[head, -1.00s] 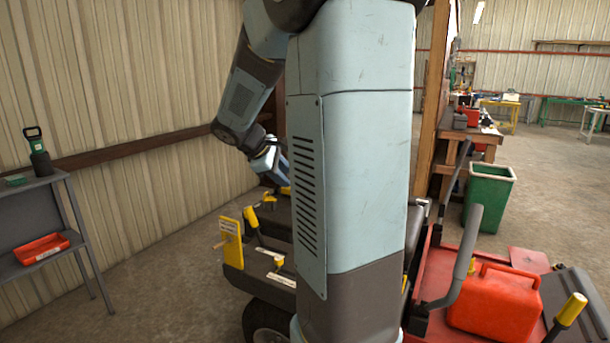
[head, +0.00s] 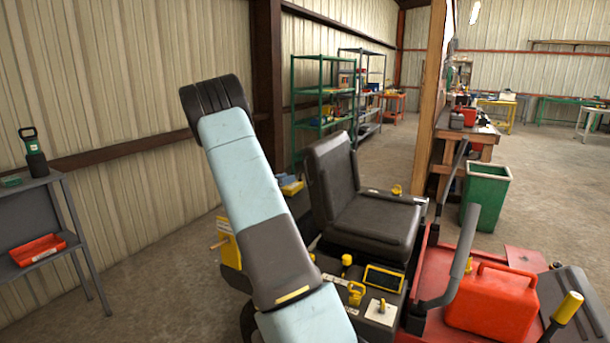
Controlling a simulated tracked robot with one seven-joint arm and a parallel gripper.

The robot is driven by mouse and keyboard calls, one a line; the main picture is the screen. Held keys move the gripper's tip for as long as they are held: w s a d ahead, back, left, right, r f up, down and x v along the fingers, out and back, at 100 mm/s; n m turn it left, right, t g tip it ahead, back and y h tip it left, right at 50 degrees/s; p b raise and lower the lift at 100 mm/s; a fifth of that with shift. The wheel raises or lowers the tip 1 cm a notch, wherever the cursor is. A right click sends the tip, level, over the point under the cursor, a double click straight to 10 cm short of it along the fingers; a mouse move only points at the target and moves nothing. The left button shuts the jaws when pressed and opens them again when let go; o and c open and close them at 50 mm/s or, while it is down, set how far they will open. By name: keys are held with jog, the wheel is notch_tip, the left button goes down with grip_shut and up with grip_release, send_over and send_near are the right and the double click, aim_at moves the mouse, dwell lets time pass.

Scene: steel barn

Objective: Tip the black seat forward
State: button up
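The black seat (head: 370,222) is on the red riding machine, right of the picture's middle. Its backrest (head: 332,178) stands upright at the left and its cushion lies flat, facing right. My arm crosses the view to the left of the seat and in front of it, hiding part of the machine's side. My gripper is not in view, so its state and its distance from the seat do not show.
A red fuel can (head: 492,300) sits on the machine's red deck, beside a grey lever (head: 460,258). A control panel with yellow knobs (head: 357,292) lies in front of the seat. A green bin (head: 486,197) and wooden bench stand behind. A grey shelf (head: 40,225) stands at left.

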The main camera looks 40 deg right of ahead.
aim_at(306, 173)
jog(key=w+d, duration=0.1)
jog(key=d, duration=0.3)
jog(key=w+d+f+n, duration=0.1)
jog(key=w+d, duration=0.1)
jog(key=d, duration=0.3)
jog(key=w+d+f+n+t, duration=0.1)
jog(key=w+d, duration=0.1)
jog(key=d, duration=0.3)
jog(key=shift+d+f+h, duration=0.1)
jog(key=shift+d+h, duration=0.1)
jog(key=shift+h, duration=0.1)
jog(key=shift+c, duration=0.4)
grip_shut()
